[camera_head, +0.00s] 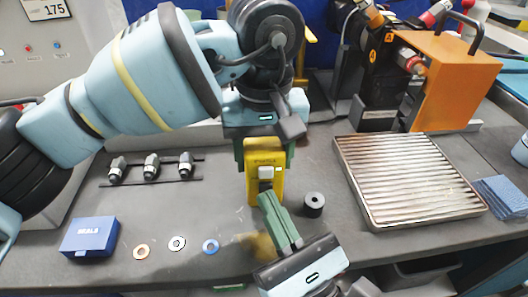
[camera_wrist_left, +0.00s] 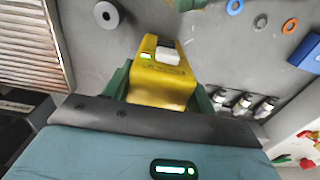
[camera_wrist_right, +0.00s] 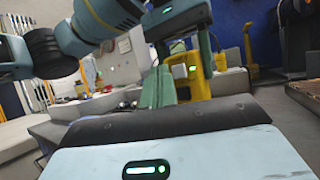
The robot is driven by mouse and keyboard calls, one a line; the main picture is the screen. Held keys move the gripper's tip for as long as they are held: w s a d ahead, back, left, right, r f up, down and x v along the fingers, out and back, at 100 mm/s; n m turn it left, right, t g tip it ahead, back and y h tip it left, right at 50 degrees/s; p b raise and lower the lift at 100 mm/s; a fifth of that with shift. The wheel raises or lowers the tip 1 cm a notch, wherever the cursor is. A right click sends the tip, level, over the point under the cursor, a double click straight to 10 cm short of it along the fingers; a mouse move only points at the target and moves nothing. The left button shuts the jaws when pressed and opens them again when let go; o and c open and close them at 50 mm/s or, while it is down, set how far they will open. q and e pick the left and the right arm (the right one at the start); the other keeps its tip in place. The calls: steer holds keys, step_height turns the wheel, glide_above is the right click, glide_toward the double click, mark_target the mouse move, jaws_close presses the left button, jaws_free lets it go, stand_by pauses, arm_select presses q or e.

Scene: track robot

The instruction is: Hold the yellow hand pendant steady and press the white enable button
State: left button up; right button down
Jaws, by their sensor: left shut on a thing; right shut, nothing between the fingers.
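The yellow hand pendant (camera_head: 262,156) is held upright above the bench by my left gripper (camera_head: 265,148), whose green fingers grip its sides from above. In the left wrist view, the pendant (camera_wrist_left: 160,85) shows a white button (camera_wrist_left: 167,55) beside a small lit green lamp (camera_wrist_left: 146,56). The button also shows in the head view (camera_head: 266,172). My right gripper (camera_head: 266,196) is shut and empty, its green fingertips just below and in front of the button. In the left wrist view its tip (camera_wrist_left: 186,5) shows at the top edge, apart from the pendant.
A black ring (camera_head: 313,204) stands right of the pendant. A ribbed metal tray (camera_head: 405,182) and an orange case (camera_head: 452,82) are on the right. A blue box (camera_head: 90,237), several washers (camera_head: 177,243) and several connectors (camera_head: 151,166) lie on the left.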

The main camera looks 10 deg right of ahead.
steer(key=s, duration=0.4)
steer(key=shift+s, duration=0.35)
arm_select(q)
steer(key=o, duration=1.4)
steer(key=shift+c, duration=0.2)
step_height(320, 180, up, 12)
steer(key=shift+s, duration=0.1)
